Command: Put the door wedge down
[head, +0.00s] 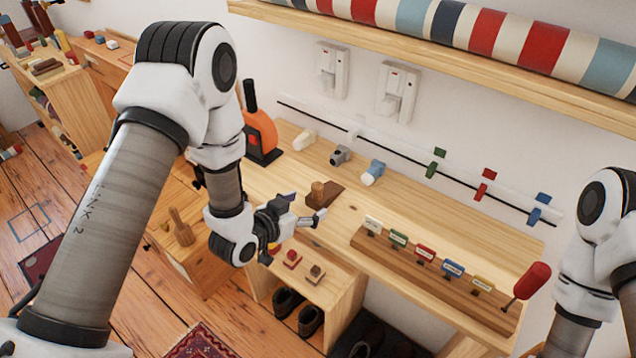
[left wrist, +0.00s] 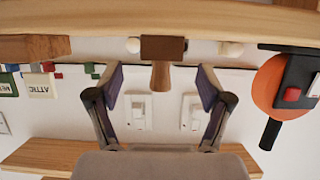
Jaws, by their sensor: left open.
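The door wedge (head: 328,199) looks like a dark brown wooden block with a lighter upright knob, resting on the light wood bench top. In the left wrist view, which is upside down, the wedge (left wrist: 163,48) is centred beyond the gap between the fingers, with its peg toward me. My left gripper (head: 304,208) is open at the bench's front edge, just in front of the wedge. Its two fingers (left wrist: 160,87) are spread wide and nothing shows held between them. My right arm shows at the right edge; its gripper is out of view.
An orange device with a black handle (head: 261,132) stands left on the bench (head: 400,208). A sign rack (head: 430,275) with several coloured labels stands right. Rail knobs line the back. Below, a cubby (head: 340,290) holds shoes. Bare bench lies right of the wedge.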

